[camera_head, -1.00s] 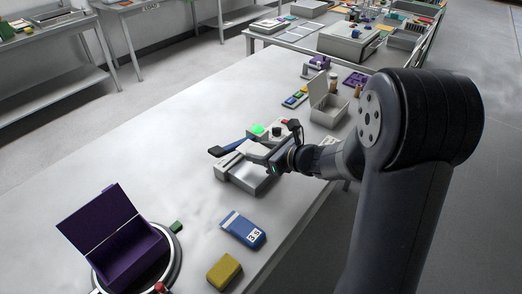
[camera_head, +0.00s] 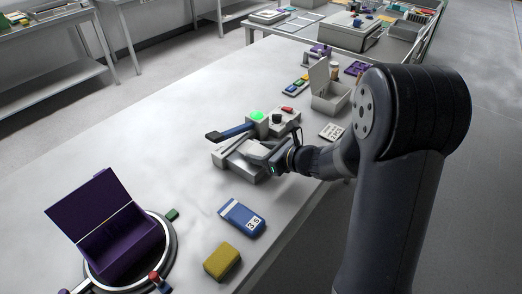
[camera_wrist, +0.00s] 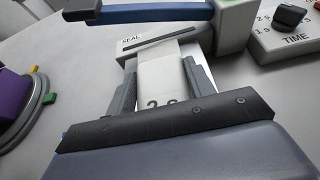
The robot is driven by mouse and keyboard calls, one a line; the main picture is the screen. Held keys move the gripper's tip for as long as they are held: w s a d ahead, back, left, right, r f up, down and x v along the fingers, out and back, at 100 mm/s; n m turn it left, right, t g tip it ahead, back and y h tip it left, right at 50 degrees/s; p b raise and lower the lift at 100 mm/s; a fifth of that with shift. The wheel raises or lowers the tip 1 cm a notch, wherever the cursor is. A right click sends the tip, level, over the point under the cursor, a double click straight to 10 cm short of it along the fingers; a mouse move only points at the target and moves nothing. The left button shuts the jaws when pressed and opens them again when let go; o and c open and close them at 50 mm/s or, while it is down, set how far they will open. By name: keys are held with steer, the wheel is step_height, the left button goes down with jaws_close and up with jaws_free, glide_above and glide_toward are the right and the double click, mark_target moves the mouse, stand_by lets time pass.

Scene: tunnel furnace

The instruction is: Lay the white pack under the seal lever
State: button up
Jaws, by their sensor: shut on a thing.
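The white pack (camera_wrist: 161,75) lies between my gripper's fingers, with dark digits on its near end. My gripper (camera_wrist: 162,80) is shut on it, and shows beside the sealer in the head view (camera_head: 270,158). The sealer (camera_head: 232,160) is a pale machine with a slotted bed marked SEAL (camera_wrist: 131,42). The seal lever (camera_head: 231,132) is blue with a black end and stands raised; in the wrist view it crosses the top (camera_wrist: 150,13). The pack's far end reaches over the bed near the slot; I cannot tell whether it touches.
A TIME dial (camera_wrist: 289,18) is right of the sealer. A green lamp (camera_head: 258,116) glows behind it. A blue pack (camera_head: 242,218), a yellow block (camera_head: 222,261) and an open purple box (camera_head: 110,240) are nearer. An open grey box (camera_head: 329,97) stands beyond.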

mark_target(252, 147)
steer(key=shift+f, duration=0.35)
steer(key=shift+w+a+r, duration=0.1)
steer(key=shift+w+a, duration=0.1)
steer(key=shift+a, duration=0.05)
steer(key=shift+w+a+b, duration=0.2)
steer(key=shift+w+a, duration=0.4)
steer(key=shift+a, duration=0.2)
steer(key=shift+w+a+b, duration=0.15)
steer(key=shift+w+a, duration=0.45)
steer(key=shift+a, duration=0.15)
steer(key=shift+b, duration=0.3)
steer(key=o, duration=1.4)
steer(key=shift+r+p, duration=2.55)
steer(key=shift+r, duration=0.9)
